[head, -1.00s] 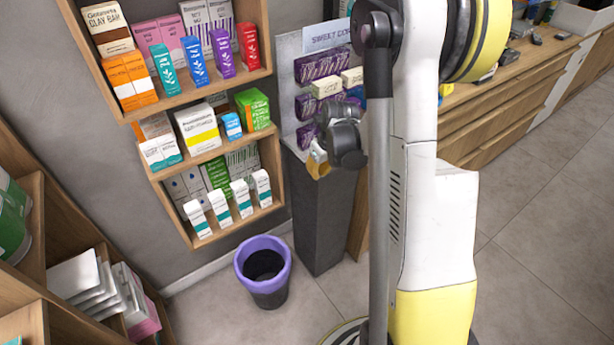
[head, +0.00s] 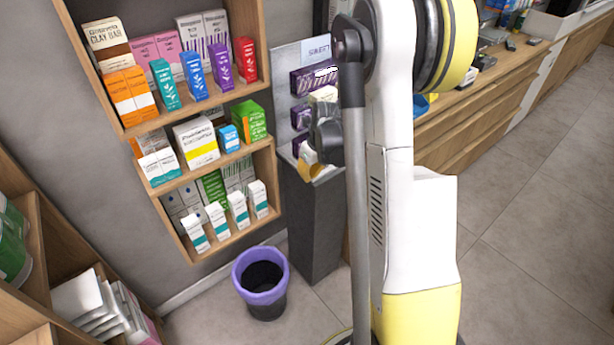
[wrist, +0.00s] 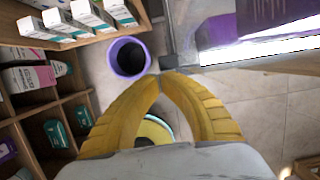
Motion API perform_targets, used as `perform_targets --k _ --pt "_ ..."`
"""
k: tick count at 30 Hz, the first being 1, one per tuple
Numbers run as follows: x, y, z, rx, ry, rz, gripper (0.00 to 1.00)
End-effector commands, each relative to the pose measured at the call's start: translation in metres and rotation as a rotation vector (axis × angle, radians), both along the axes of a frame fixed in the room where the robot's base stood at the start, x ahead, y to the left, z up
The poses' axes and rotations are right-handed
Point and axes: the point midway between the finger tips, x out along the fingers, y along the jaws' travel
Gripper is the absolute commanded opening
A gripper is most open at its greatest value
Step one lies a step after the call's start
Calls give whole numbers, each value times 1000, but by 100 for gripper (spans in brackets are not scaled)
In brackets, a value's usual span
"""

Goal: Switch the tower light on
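I cannot make out a tower light in either view. My gripper shows in the head view (head: 312,166) as small yellow fingers beside the grey display stand, partly hidden by my arm. In the wrist view its two yellow fingers (wrist: 161,78) bow outward and come together at the tips. It appears shut, with nothing seen between the fingers.
A grey display stand (head: 312,225) with purple packs is close to my gripper. Wall shelves (head: 204,152) with boxes are to the left. A purple-rimmed bin (head: 287,291) stands on the floor. A long wooden counter (head: 480,108) runs back right, with open floor before it.

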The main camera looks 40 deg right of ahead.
Motion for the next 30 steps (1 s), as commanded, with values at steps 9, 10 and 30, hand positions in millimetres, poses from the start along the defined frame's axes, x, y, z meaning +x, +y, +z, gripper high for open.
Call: perform_targets --k 9,10,30 --pt "1 -8 6 -4 -6 -21 0" --pt "1 -8 6 -4 -6 -21 0" --pt "-18 0 77 -8 -2 -12 0"
